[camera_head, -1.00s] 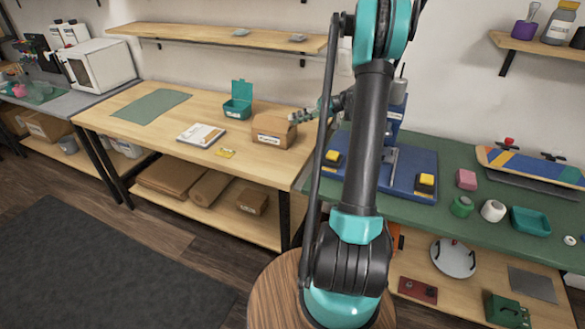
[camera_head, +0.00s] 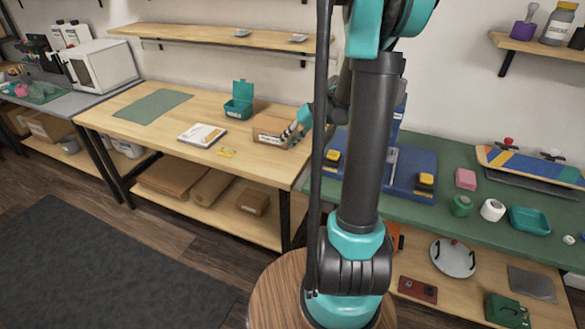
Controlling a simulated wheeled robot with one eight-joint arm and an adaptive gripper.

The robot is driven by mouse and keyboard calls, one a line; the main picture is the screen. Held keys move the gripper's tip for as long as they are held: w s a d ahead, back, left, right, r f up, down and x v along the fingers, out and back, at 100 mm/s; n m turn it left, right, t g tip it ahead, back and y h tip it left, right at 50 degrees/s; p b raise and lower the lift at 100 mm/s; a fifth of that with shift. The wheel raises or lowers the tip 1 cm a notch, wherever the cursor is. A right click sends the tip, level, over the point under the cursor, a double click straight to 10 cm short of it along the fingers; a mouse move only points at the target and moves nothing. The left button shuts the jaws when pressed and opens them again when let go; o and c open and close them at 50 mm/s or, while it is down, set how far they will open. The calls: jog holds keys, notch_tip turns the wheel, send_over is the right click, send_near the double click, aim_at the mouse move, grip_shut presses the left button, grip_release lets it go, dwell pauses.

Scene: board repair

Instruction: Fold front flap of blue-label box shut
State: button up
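A brown cardboard box (camera_head: 268,129) stands on the wooden workbench (camera_head: 165,108), near its right end. A pale label strip with some blue shows low on its front; the writing is too small to read. My gripper (camera_head: 290,134) is at the right side of the box, with its fingers at or over the box's right edge. I cannot tell whether they touch it. The fingers are small and partly merged with the box, so their opening is unclear. The box's right side and its flaps are largely hidden by my gripper.
A green mat (camera_head: 152,106) is farther left. A blue press base (camera_head: 410,165) stands to the right on the green bench (camera_head: 455,200).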

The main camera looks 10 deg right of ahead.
jog(key=s+a+f+h, duration=0.1)
jog(key=s+h, duration=0.2)
jog(key=s, duration=0.9)
jog(key=shift+s+a+f+m, duration=0.2)
jog(key=shift+s+f+m, duration=0.15)
jog(key=shift+f+m, duration=0.05)
